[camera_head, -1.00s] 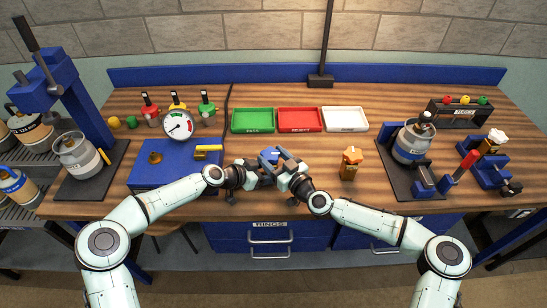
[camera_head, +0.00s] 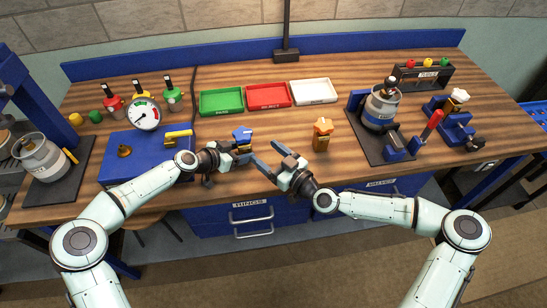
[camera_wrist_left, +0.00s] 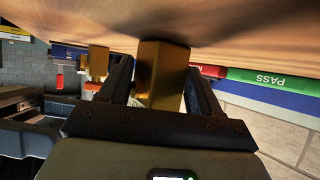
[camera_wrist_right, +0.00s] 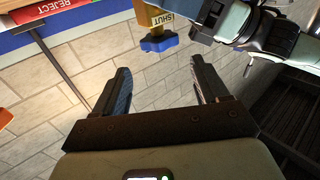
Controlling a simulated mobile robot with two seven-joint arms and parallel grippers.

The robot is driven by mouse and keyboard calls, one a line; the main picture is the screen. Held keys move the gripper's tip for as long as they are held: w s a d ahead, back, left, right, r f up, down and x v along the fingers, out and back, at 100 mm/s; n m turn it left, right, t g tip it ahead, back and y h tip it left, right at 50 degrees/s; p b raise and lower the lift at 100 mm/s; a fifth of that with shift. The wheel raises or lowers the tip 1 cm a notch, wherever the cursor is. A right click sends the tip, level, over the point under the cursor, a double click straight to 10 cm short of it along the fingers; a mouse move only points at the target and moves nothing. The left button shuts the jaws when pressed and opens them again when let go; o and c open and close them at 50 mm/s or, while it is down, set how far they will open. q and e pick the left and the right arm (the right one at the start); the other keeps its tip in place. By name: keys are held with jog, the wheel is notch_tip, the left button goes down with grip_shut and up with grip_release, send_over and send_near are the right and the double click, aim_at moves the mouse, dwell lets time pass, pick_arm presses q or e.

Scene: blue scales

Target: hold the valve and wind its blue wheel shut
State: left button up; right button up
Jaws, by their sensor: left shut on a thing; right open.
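The valve has a blue wheel (camera_head: 242,133) on top and a brass body (camera_wrist_left: 162,72). My left gripper (camera_head: 237,149) is shut on the body, which shows between its fingers in the left wrist view. The valve is upright, at or just above the bench top; I cannot tell which. In the right wrist view the blue wheel (camera_wrist_right: 158,43) lies beyond the fingertips, beside a label reading SHUT (camera_wrist_right: 168,19) on the body. My right gripper (camera_head: 269,155) is open and empty, to the right of the wheel and apart from it.
An orange-brown piece (camera_head: 322,138) stands on the bench right of my right gripper. Green (camera_head: 221,113), red (camera_head: 269,105) and white (camera_head: 314,99) trays lie behind. A blue gauge box (camera_head: 140,165) is at left, a clamped canister (camera_head: 380,113) at right.

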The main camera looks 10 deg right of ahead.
jog(key=shift+v, duration=1.05)
